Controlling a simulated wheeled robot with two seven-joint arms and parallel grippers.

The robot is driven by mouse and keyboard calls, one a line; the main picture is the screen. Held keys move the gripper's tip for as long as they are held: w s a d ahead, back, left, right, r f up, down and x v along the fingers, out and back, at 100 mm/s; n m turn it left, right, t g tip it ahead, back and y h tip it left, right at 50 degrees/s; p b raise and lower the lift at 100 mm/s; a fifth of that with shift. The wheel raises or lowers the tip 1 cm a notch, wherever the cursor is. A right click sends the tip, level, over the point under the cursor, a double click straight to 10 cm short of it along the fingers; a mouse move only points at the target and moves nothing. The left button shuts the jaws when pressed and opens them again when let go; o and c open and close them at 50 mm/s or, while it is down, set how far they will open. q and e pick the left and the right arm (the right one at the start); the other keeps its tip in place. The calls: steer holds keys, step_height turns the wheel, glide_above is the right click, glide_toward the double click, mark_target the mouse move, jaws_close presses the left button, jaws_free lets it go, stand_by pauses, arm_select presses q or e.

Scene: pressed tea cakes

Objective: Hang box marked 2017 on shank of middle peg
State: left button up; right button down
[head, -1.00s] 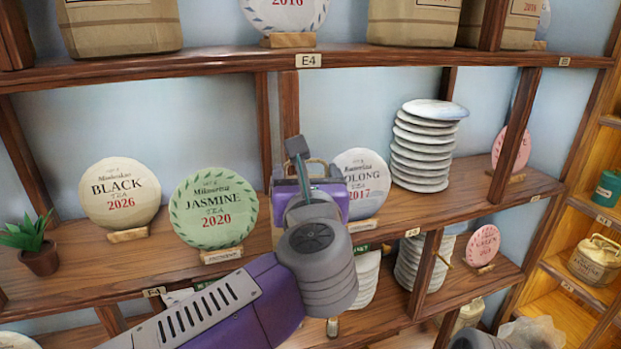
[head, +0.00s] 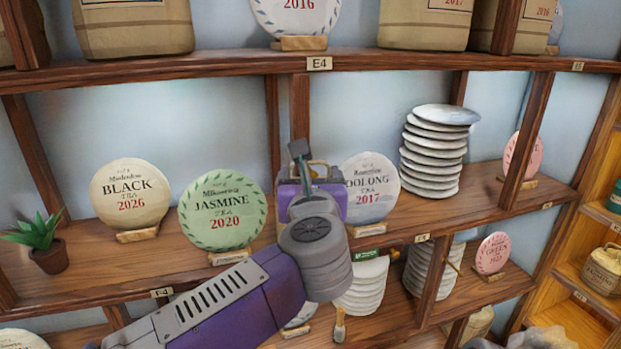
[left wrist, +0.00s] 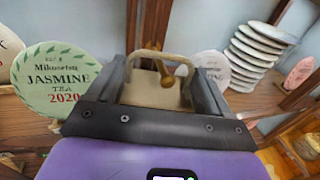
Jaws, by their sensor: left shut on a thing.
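My left gripper (head: 306,172) is in front of the middle bay of the shelf, with its arm coming in from the lower left. In the left wrist view its two dark fingers (left wrist: 162,78) are shut on a tan box (left wrist: 150,96) with a looped handle. In the head view only the handle (head: 320,163) shows behind the gripper; the marking on the box is hidden. A small brass knob or peg end (left wrist: 181,71) shows beside the handle in the wrist view; I cannot tell whether they touch. My right gripper is not in view.
A green jasmine cake (head: 219,211) stands left of the gripper and a white oolong 2017 cake (head: 370,186) close to its right. A stack of white cakes (head: 434,160) is further right. The upper shelf edge (head: 230,66) runs above.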

arm_select(q)
steer(key=shift+r, duration=0.1)
steer(key=o, duration=1.5)
